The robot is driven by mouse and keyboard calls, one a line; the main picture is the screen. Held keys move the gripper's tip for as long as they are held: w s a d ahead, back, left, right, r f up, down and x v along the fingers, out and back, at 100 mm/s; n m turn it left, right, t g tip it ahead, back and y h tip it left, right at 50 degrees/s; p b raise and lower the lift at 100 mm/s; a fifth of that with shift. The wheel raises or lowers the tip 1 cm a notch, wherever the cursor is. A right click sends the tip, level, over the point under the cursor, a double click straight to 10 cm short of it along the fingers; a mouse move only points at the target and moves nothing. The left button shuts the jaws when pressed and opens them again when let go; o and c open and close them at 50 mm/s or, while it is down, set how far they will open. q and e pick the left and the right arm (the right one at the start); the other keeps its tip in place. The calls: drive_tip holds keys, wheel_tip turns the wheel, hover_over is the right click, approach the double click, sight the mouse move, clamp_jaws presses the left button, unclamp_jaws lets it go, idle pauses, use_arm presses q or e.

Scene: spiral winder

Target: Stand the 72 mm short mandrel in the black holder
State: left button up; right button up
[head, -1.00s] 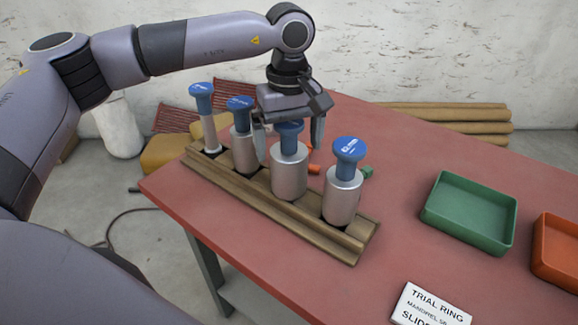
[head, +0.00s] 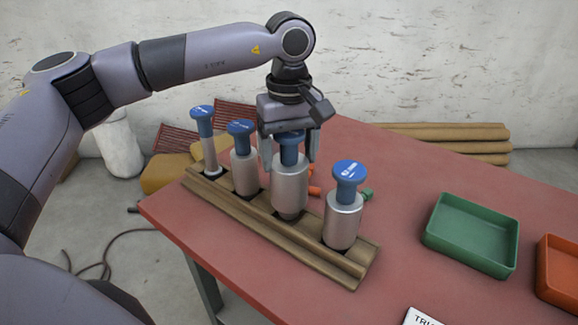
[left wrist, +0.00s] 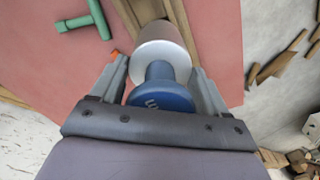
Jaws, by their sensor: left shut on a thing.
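Several steel mandrels with blue knobs stand in a row in a wooden rack (head: 300,252). My left gripper (head: 289,150) is shut on the third mandrel from the left (head: 290,187), one jaw on each side of its blue knob. That mandrel is upright and looks slightly raised, with a narrower lower end showing above the rack. It also shows between the fingers in the left wrist view (left wrist: 163,50). The others are a thin one (head: 209,155), a second (head: 244,175) and a wide one at the right (head: 343,222). Size labels are unreadable. I see no separate black holder.
A green tray (head: 470,262) and an orange tray (head: 556,270) sit on the red table's right side. Small orange (head: 314,191) and green (head: 366,195) pieces lie behind the rack. A white sign (head: 421,316) lies at the front. The table between rack and green tray is clear.

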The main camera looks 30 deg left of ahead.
use_arm(q)
wheel_tip(320, 180, up, 7)
drive_tip(key=shift+r, duration=0.2)
drive_tip(key=shift+r+p, duration=2.5)
drive_tip(key=shift+r, duration=0.05)
use_arm(e)
drive_tip(key=s+r, duration=0.2)
drive_tip(key=shift+r+g, duration=0.3)
drive_tip(key=shift+g, duration=0.1)
